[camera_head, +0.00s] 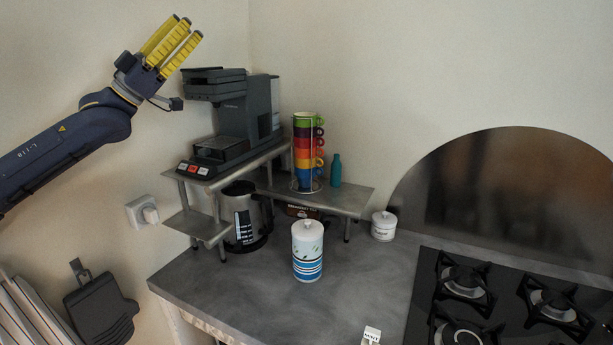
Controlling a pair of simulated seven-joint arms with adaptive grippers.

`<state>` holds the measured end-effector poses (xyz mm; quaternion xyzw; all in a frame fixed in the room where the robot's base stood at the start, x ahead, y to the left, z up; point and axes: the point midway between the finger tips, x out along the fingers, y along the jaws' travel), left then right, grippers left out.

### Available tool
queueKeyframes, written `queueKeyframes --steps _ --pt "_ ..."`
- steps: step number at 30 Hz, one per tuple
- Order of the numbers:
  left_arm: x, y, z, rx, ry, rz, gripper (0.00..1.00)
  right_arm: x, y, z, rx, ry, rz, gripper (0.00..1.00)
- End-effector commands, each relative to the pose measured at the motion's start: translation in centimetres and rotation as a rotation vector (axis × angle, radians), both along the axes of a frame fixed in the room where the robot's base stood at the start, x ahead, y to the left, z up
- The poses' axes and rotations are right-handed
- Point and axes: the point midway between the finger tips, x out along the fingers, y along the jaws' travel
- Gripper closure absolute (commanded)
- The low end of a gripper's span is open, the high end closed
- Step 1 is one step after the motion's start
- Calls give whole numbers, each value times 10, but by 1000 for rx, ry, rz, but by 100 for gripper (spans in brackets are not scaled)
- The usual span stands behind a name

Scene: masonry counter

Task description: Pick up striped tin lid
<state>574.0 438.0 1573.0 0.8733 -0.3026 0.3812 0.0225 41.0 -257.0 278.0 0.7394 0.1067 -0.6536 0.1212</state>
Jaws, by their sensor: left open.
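A striped tin (307,262) stands upright on the grey counter (230,297), with blue and white bands low on its side. Its white lid (307,229) with a small knob sits on top. My left gripper (178,38) is up at the upper left, its yellow fingers spread open and empty. It is well above and to the left of the tin, touching nothing that I can make out. My right gripper does not show.
A metal shelf (345,200) behind the tin carries a coffee machine (235,105), stacked coloured mugs (305,150) and a teal bottle (336,170). A kettle (245,218) stands beneath. A small white jar (384,226) and a gas hob (500,300) are right. Counter around the tin is clear.

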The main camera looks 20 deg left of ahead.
Motion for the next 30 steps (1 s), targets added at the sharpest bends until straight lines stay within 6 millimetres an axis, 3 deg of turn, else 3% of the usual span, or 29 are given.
queueKeyframes --steps 3,9,15,22,30 --pt "52 -11 -19 -55 190 -15 57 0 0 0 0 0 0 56" --pt "131 -39 -70 -133 554 -39 57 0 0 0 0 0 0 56" --pt "185 -82 -132 -177 919 -53 57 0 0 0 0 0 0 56" --pt "213 -138 -205 -172 1338 -26 57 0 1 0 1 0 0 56" --pt "200 -195 -274 -85 1779 96 57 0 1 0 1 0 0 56"
